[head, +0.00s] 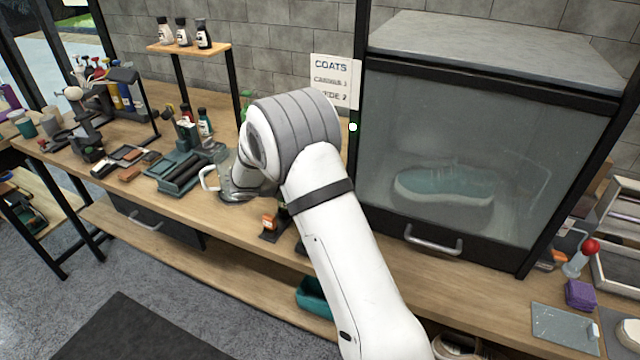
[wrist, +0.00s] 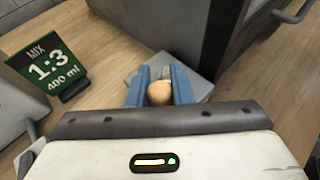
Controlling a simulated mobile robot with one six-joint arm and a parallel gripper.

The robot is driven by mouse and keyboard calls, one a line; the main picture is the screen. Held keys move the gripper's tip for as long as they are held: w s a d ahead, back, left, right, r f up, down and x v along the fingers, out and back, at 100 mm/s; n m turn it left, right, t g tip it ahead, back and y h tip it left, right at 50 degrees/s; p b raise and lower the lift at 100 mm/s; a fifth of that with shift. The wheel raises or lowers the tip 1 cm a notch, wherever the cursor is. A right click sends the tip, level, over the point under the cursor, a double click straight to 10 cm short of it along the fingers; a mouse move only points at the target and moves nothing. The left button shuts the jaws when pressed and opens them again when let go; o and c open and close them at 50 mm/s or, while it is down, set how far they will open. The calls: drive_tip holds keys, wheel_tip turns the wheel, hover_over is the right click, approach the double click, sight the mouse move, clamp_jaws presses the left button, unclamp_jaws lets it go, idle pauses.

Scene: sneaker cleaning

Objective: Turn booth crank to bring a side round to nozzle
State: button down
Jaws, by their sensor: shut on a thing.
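The booth (head: 378,190) stands at the right of the bench, its glass front closed. Behind the hazy glass a pale teal sneaker (head: 443,186) lies side-on. In the wrist view my gripper (wrist: 160,80) has its two blue fingers on either side of a round tan knob (wrist: 159,93), which I take to be the crank's handle, and is shut on it. A grey plate or block lies beneath the fingers, close to the booth's dark side wall. In the head view my arm hides the gripper and the crank. The nozzle cannot be made out.
A green mix sign (wrist: 48,66) stands left of my gripper. A glass jug (head: 235,185) stands left of my arm, near brushes and bottles. A coats sign (head: 332,80) hangs beside the booth. A red-knobbed lever (head: 590,246) and purple block (head: 580,295) are at far right.

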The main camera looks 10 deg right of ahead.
drive_tip(key=m+g, duration=0.1)
drive_tip(key=w+m+g+p, duration=0.1)
drive_tip(key=m+g, duration=0.2)
drive_tip(key=g, duration=0.1)
drive_tip(key=shift+w+d, duration=0.15)
drive_tip(key=shift+w, duration=0.1)
drive_tip(key=shift+w+d+m+g+y+p, duration=0.15)
drive_tip(key=shift+w+m+g+y+p, duration=0.15)
drive_tip(key=shift+m+g, duration=0.65)
drive_tip(key=shift+w+d+m+g+y+p, duration=0.1)
drive_tip(key=shift+d+m+g+y+p, duration=0.2)
drive_tip(key=shift+m+g, duration=0.65)
drive_tip(key=shift+a+r, duration=0.1)
drive_tip(key=shift+a, duration=0.05)
drive_tip(key=c, duration=1.3)
unclamp_jaws()
drive_tip(key=shift+a, duration=0.1)
